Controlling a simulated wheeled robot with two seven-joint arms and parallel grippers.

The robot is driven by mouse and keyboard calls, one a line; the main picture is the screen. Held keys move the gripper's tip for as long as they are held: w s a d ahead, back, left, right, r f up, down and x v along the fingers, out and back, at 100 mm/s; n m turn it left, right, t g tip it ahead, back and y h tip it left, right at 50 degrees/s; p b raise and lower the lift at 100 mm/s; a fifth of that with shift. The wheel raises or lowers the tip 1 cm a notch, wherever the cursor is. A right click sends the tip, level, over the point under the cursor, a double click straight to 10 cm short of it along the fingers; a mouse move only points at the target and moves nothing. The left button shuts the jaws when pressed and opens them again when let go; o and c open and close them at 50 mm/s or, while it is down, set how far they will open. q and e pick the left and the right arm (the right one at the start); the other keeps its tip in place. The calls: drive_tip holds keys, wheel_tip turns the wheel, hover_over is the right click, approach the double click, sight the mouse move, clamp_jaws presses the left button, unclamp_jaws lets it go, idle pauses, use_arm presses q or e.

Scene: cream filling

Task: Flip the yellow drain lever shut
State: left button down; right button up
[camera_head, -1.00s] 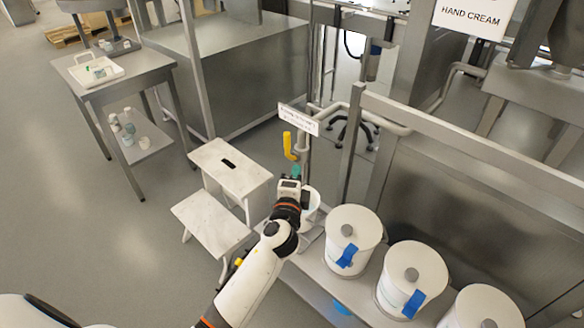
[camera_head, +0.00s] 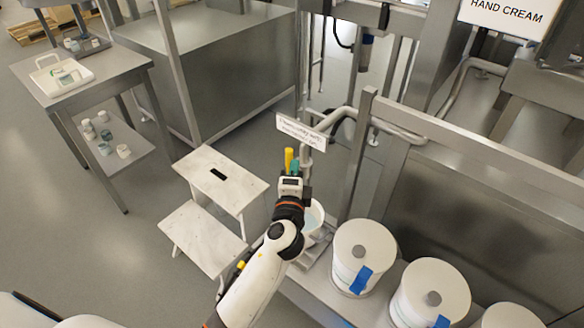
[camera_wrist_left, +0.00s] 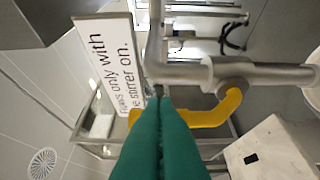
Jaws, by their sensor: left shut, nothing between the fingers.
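The yellow drain lever (camera_head: 289,158) shows in the head view just beyond my left gripper (camera_head: 291,172), below a white sign. In the left wrist view the lever (camera_wrist_left: 212,114) is bent, mounted on a grey pipe, and lies just past the green fingertips (camera_wrist_left: 163,102). My left gripper is shut with nothing between its fingers. The fingers overlap the lever's left end in the picture, and I cannot tell whether they touch it. An open white bucket (camera_head: 314,218) stands beside my left wrist, with pale liquid in it. My right gripper is not in view.
A white sign (camera_head: 301,131) hangs by the pipe. Several white lidded buckets (camera_head: 364,250) with blue tape stand on the bench at the right. A white step stool (camera_head: 221,180) stands left of my arm. Open floor lies further left.

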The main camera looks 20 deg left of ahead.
use_arm(q)
drive_tip(key=shift+r, duration=0.1)
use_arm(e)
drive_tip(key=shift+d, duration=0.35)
